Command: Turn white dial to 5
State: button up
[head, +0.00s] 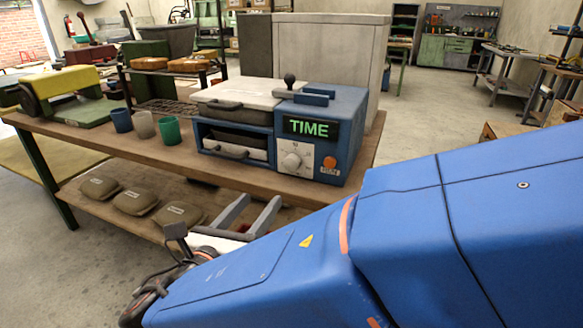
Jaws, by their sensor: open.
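The white dial (292,161) is a round knob on a pale plate on the front of a blue machine (346,135) on the bench. Its markings are too small to read, so I cannot tell its setting. Above it a dark display (309,128) shows "TIME" in green. An orange button (329,163) is right of the dial. My gripper (261,199) is open, its two grey fingers apart with nothing visible between them. In the picture it is below and left of the dial, in front of the bench edge, and appears apart from the dial.
The machine has an open drawer or tray (238,151) at left and a lid with a black-knobbed lever (289,80). Blue, white and green cups (168,131) stand left of it on the wooden bench (110,146). Several tan bags (135,202) lie on the lower shelf.

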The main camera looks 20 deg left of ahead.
aim_at(290, 166)
jog(key=w, duration=0.5)
jog(key=w+d, duration=0.1)
jog(key=w, duration=1)
jog(key=shift+w+d, duration=0.15)
jog(key=shift+d, duration=0.05)
jog(key=shift+c, duration=0.6)
jog(key=c, duration=0.9)
